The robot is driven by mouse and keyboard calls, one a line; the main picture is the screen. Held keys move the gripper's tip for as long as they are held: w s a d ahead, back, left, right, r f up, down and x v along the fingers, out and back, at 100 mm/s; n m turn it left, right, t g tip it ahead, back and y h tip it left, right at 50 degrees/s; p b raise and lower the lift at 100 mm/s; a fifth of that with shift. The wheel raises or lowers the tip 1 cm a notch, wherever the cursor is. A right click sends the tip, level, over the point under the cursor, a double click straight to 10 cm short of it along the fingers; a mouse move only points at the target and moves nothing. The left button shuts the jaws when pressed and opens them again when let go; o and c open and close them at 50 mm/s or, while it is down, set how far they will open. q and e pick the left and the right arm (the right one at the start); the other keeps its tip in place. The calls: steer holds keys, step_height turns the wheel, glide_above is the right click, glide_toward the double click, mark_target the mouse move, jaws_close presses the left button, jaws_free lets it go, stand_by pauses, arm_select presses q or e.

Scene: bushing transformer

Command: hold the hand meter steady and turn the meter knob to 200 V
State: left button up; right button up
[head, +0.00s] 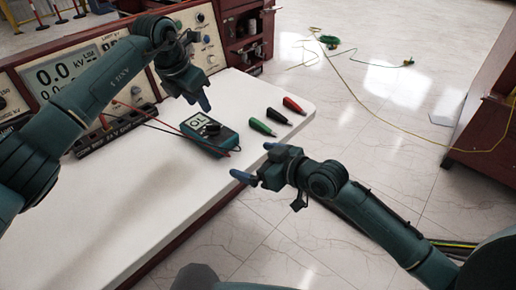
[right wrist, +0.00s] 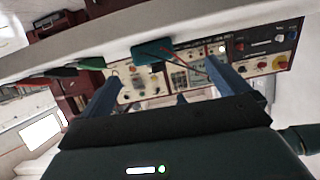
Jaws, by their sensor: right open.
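The hand meter (head: 208,134) is teal and black, with a display that reads "OL", and lies on the white bench top. Its dark meter knob (head: 212,130) is small in the head view, and its setting cannot be read. Leads run from the meter towards the terminal strip. My left gripper (head: 203,101) is above and just behind the meter, apart from it; its jaw gap is unclear. My right gripper (head: 250,165) is open and empty, off the bench's front edge, right of and nearer than the meter. The meter (right wrist: 148,53) also shows in the right wrist view beyond the open fingers.
A test console (head: 60,72) with a "0.0 kV" display stands along the back. A black terminal strip (head: 115,133) is left of the meter. The front of the bench top (head: 110,215) is clear.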

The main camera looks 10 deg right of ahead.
mark_target(229, 144)
steer(key=x, duration=0.4)
steer(key=w+r+x, duration=0.1)
steer(key=x, duration=0.4)
steer(key=d+x, duration=0.1)
steer(key=x, duration=0.3)
steer(key=shift+w+a+r, duration=0.15)
steer(key=shift+w+a, duration=0.05)
steer(key=shift+w, duration=0.4)
